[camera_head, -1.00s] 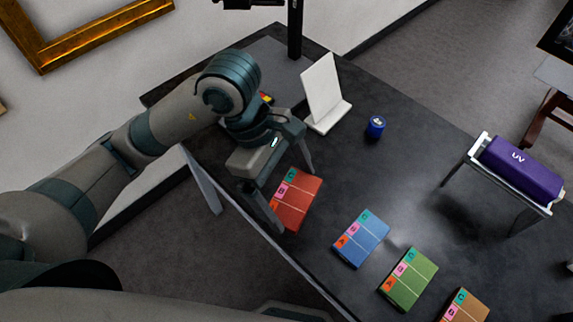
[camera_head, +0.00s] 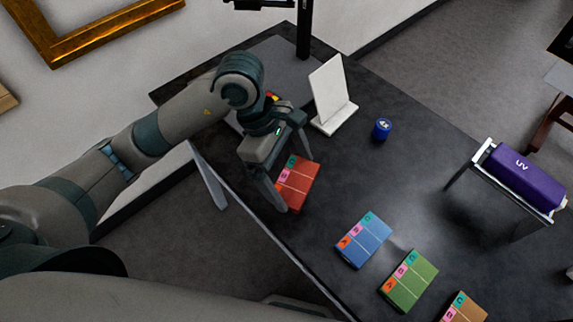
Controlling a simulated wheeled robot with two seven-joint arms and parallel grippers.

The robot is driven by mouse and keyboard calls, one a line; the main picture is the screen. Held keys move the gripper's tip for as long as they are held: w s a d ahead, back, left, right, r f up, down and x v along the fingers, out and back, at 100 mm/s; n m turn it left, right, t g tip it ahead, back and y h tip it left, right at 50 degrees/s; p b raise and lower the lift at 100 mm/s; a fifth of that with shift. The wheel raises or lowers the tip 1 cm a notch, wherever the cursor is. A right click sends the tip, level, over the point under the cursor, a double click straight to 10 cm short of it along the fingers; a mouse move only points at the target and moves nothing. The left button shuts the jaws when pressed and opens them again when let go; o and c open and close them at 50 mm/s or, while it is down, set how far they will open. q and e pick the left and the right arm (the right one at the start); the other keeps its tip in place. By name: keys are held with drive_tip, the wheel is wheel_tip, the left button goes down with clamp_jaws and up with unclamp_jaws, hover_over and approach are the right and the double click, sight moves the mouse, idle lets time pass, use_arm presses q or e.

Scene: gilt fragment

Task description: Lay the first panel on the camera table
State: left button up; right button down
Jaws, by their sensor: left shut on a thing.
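My left gripper (camera_head: 296,182) comes in from the left and is shut on the red panel (camera_head: 299,189). Its fingers lie on two opposite sides of that panel, which has orange, pink and green lettered tabs. The panel is over the near edge of the dark table (camera_head: 420,165); I cannot tell how high. A blue panel (camera_head: 363,240), a green panel (camera_head: 409,282) and an orange-brown panel (camera_head: 465,309), cut off by the frame, lie in a row on the table. A black camera stand (camera_head: 304,30) rises from a grey plate (camera_head: 283,58) at the table's far end. My right gripper is not in view.
A white upright board on a foot (camera_head: 329,88) stands by the grey plate. A small blue pot (camera_head: 382,129) is right of it. A small red and yellow item (camera_head: 271,97) is partly hidden by my arm. A purple UV unit (camera_head: 522,174) sits on a stand at right.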

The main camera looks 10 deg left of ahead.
sight(286, 169)
use_arm(q)
drive_tip(key=w+f, duration=0.1)
drive_tip(key=w+a+f+p, duration=0.1)
drive_tip(key=w, duration=0.1)
drive_tip(key=w+a+f, duration=0.1)
drive_tip(key=w, duration=0.1)
drive_tip(key=shift+w+a+f+p, duration=0.1)
drive_tip(key=shift+p, duration=0.2)
drive_tip(key=shift+w+a+f, duration=0.15)
drive_tip(key=shift+w+f, duration=0.15)
drive_tip(key=shift+f+p, duration=1.05)
drive_tip(key=shift+f, duration=0.95)
drive_tip(key=shift+f, duration=0.1)
